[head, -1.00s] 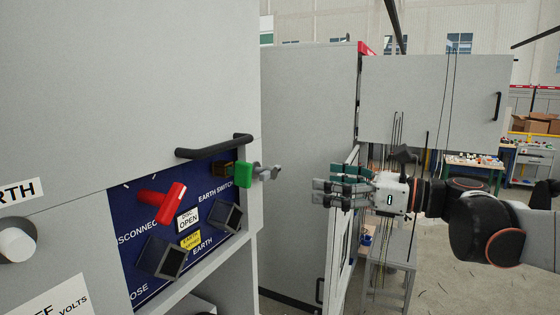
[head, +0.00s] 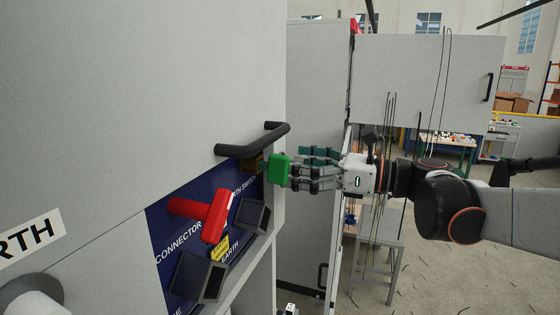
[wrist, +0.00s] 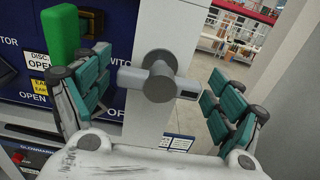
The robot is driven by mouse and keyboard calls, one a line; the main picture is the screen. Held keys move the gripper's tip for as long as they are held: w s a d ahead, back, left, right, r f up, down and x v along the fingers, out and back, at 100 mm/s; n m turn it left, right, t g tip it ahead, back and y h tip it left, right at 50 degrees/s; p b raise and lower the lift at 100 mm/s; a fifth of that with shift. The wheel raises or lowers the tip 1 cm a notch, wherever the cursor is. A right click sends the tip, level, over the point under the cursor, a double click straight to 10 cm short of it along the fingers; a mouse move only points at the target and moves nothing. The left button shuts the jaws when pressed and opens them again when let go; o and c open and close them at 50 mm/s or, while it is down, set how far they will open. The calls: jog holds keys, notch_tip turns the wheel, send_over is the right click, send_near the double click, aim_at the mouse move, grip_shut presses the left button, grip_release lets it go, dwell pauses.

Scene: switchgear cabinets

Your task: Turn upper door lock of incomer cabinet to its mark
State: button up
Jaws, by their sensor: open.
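The door lock (wrist: 160,76), a grey round hub with a crossbar, sits on the cabinet's pale edge strip in the wrist view. Its bar lies nearly level, tilted slightly down to the right, with a dark patch at its right end. In the head view my fingers and the green block hide the lock. My gripper (head: 296,171) is open at the cabinet's right edge. In the wrist view its teal-padded fingers stand on both sides of the lock, with gaps visible. I cannot make out a mark for the lock.
A green block (head: 279,168) is close to my fingertips, left of the lock. A black door handle (head: 252,140) is just above. A red lever (head: 215,214) and dark square knobs (head: 199,277) stick out of the blue panel. Another open cabinet door (head: 425,90) is behind.

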jog(key=shift+a, duration=0.1)
jog(key=shift+d+r, duration=0.1)
jog(key=shift+d, duration=0.15)
jog(key=shift+a, duration=0.1)
jog(key=c, duration=1.1)
